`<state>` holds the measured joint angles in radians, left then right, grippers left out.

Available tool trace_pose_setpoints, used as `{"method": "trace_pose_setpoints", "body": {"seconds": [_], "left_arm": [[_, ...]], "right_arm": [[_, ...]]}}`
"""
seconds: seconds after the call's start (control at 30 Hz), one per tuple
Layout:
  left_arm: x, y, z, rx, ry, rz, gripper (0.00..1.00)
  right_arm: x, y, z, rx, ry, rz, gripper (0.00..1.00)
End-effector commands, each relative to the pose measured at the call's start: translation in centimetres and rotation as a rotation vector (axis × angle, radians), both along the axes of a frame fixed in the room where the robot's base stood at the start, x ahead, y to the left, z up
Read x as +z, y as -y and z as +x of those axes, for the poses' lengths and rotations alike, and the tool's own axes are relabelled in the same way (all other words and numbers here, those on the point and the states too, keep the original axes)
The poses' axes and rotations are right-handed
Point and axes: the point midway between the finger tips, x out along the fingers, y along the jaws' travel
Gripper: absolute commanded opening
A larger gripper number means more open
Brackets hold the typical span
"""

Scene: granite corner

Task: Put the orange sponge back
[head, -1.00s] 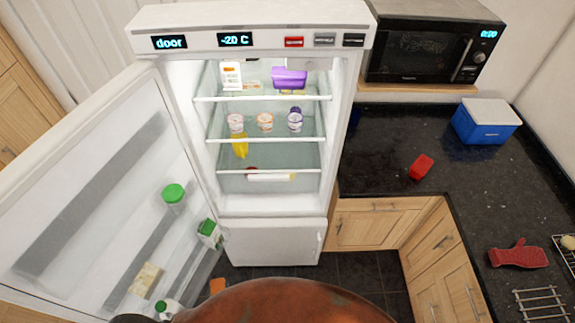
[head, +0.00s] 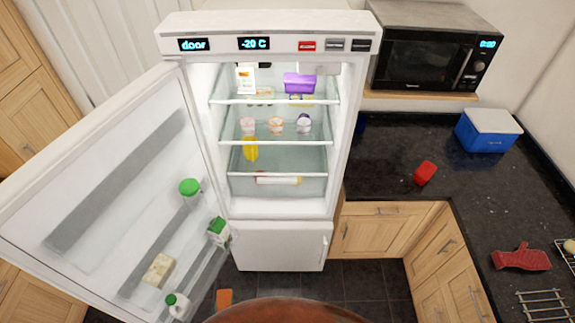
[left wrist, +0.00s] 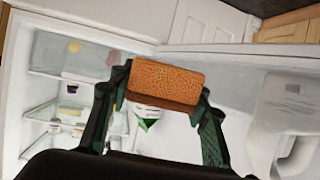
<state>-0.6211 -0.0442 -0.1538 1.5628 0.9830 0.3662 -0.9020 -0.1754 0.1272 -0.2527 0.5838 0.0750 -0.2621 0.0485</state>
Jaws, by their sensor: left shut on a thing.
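The orange sponge (left wrist: 165,78) is large in the left wrist view, with a darker brown lower face. My left gripper (left wrist: 163,88) is shut on it, one dark finger on each side. In the head view the sponge (head: 224,298) shows as a small orange patch low in the picture, near the lower edge of the open fridge door. The gripper's fingers are hard to make out there. The fridge (head: 281,246) stands open, with its door (head: 105,190) swung out to the left. My right gripper is not in view.
The fridge shelves hold cups, a yellow item (head: 250,148) and a purple box (head: 299,83). The door racks hold bottles and cartons. On the dark counter (head: 400,135) are a red block (head: 425,173), a blue cooler (head: 488,138) and a red mitt (head: 521,257). A microwave (head: 425,58) stands above.

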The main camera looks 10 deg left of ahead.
Motion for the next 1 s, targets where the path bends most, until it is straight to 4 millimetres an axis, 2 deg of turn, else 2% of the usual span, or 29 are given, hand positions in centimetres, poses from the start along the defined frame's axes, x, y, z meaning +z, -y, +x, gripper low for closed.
{"method": "trace_pose_setpoints", "body": {"seconds": [0.17, 0.27, 0.37, 0.8, 0.9, 1.0], "left_arm": [[3.3, 1.8, 1.1, -0.088, 0.002, 0.001, 0.27], [6.0, 3.2, 2.3, -0.164, 0.005, 0.003, 0.27], [9.9, 5.3, 3.9, -0.271, 0.009, 0.008, 0.27], [31.4, 17.8, 12.9, -0.908, 0.024, 0.032, 0.27], [35.0, 20.1, 14.4, -1.018, 0.024, 0.03, 0.27], [37.6, 21.7, 15.5, -1.096, 0.021, 0.026, 0.27]], "right_arm": [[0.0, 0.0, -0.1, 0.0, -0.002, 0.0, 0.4], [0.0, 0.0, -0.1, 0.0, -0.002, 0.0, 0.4], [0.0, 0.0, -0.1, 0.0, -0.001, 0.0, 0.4], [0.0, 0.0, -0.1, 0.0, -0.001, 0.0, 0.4], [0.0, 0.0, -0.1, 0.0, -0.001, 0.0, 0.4], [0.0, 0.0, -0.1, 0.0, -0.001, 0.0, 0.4]]}}
